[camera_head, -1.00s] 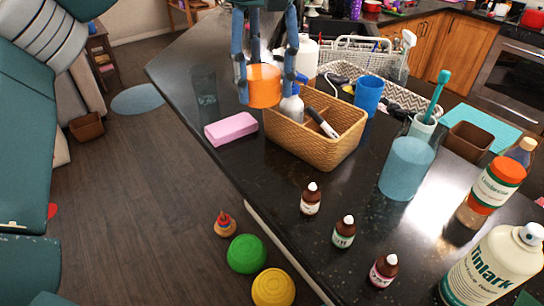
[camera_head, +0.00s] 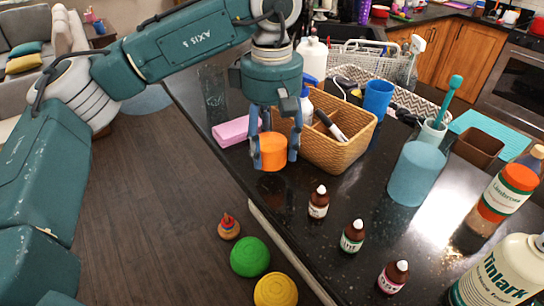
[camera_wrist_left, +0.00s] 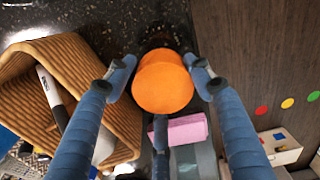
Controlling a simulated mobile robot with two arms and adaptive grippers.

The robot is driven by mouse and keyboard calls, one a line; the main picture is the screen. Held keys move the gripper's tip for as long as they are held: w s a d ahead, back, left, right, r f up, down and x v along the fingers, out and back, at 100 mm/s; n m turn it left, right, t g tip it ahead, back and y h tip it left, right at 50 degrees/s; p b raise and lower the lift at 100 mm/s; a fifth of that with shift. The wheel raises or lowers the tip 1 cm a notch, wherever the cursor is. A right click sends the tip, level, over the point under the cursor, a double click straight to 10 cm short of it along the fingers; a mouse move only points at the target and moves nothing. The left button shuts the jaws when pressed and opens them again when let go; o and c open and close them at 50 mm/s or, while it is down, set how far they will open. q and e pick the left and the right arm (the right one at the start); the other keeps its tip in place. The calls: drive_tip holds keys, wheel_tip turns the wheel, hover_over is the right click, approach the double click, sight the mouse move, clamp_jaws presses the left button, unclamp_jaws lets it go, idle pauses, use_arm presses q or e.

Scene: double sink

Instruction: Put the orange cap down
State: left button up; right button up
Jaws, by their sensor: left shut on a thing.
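The orange cap (camera_head: 273,152) is a short orange cylinder. My left gripper (camera_head: 274,155) points down and is shut on it, with its blue fingers around the cap's sides. They are in front of the wicker basket, near the counter's left edge. In the left wrist view the cap (camera_wrist_left: 163,82) sits between the fingertips, with dark counter around it. I cannot tell whether the cap touches the counter. My right gripper is in neither view.
The wicker basket (camera_head: 340,152) stands close beside the cap. A pink block (camera_head: 233,131) lies behind it to the left. Small brown bottles (camera_head: 318,203) and a blue cylinder (camera_head: 415,176) stand to the right. Some bare dark counter (camera_head: 277,190) lies in front of the cap.

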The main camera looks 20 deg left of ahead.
use_arm(q)
wheel_tip(320, 180, down, 4)
drive_tip(key=shift+r+p, duration=0.2)
drive_tip(key=shift+p, duration=0.15)
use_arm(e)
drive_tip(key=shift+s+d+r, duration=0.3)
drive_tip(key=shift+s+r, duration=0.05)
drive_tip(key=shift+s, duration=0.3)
